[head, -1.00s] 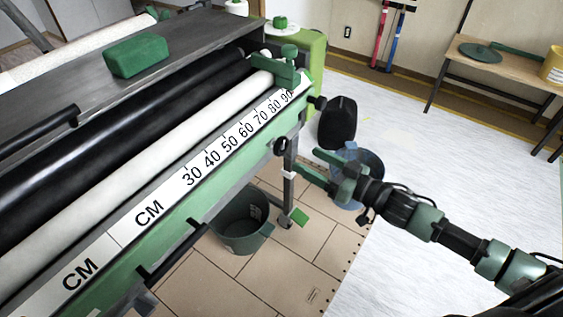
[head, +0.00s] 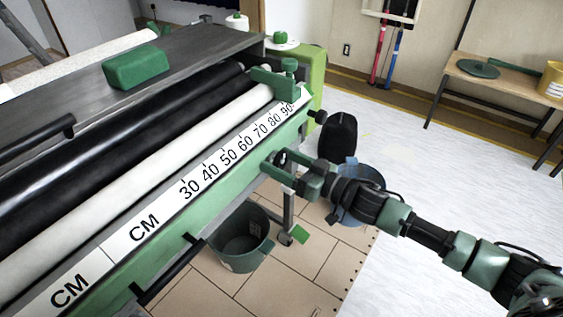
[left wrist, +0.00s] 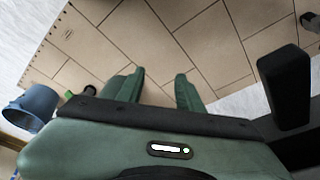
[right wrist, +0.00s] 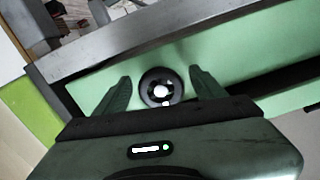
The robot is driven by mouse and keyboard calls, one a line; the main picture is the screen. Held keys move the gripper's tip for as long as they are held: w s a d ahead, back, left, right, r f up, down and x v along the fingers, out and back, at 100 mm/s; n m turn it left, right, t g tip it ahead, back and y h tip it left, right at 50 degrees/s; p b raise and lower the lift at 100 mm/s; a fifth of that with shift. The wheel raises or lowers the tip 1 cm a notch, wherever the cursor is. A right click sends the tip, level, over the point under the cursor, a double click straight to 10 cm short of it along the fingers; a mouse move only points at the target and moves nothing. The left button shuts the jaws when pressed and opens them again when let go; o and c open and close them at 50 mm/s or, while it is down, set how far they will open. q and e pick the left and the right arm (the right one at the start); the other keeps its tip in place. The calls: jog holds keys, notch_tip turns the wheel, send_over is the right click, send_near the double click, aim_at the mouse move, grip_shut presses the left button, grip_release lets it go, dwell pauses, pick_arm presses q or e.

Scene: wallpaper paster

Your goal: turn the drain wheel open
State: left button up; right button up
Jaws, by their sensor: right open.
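The drain wheel, a small dark round wheel with a bright hub (right wrist: 161,88), sits on the green side of the paster machine (right wrist: 140,68). In the head view the wheel (head: 281,158) is small and partly covered by my gripper. My right gripper (head: 276,162) is open at the wheel. In the right wrist view its fingers (right wrist: 158,88) stand on either side of the wheel, with a gap to each side. My left gripper (left wrist: 158,82) is open and empty above the tiled floor; it is outside the head view.
A dark green bucket (head: 242,240) stands on the floor below the machine. A blue bucket (head: 362,200) stands behind my right gripper, beside a black object (head: 338,135). A wooden table (head: 510,88) is at the far right. White floor lies open between.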

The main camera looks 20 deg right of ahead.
jog(key=c, duration=1.4)
jog(key=shift+o, duration=0.2)
